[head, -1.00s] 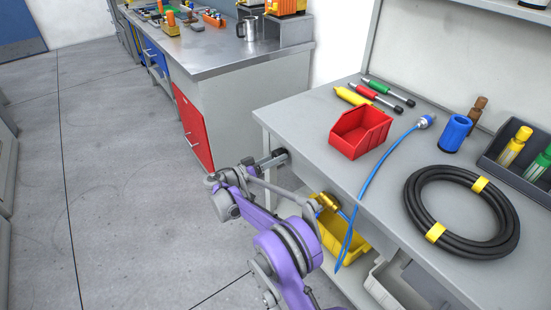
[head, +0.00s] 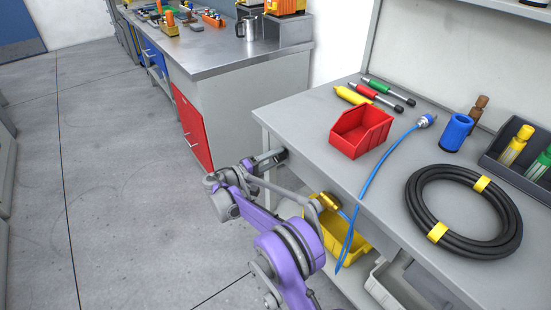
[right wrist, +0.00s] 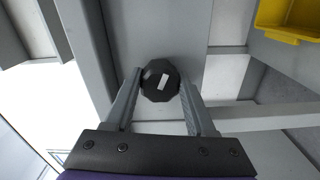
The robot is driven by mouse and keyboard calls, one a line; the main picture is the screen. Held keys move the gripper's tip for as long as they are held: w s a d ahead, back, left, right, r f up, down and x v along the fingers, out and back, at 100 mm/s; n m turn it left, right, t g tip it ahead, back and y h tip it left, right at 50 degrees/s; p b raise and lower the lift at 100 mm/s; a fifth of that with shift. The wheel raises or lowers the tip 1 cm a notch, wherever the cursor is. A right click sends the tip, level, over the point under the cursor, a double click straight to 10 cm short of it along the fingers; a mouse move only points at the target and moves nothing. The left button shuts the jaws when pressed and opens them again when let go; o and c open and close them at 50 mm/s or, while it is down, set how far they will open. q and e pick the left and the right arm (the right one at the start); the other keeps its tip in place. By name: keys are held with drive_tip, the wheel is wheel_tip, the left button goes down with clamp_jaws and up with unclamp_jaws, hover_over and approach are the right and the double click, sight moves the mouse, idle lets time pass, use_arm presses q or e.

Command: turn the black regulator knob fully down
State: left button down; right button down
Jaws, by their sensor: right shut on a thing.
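The black regulator knob (right wrist: 160,80) is faceted, with a white mark on its face that looks tilted in the right wrist view. It is on the grey front of the workbench. My right gripper (right wrist: 159,86) has one finger on each side of the knob and is shut on it. In the head view my right gripper (head: 270,159) reaches the bench's front near its left corner, and the knob is mostly hidden there by the gripper. My left gripper is not in view.
The workbench (head: 310,120) carries a red bin (head: 360,132), a blue hose (head: 378,165), a coiled black hose (head: 412,215) and a blue cup (head: 456,132). A yellow bin (head: 372,240) sits below. A second bench with a red door (head: 193,128) stands beyond open floor.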

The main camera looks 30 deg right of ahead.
drive_tip(key=shift+n, duration=2.1)
drive_tip(key=shift+c, duration=1.2)
unclamp_jaws()
drive_tip(key=shift+a, duration=0.1)
drive_tip(key=a+p, duration=0.1)
drive_tip(key=a, duration=0.9)
drive_tip(key=shift+s+a, duration=0.35)
drive_tip(key=shift+s, duration=0.05)
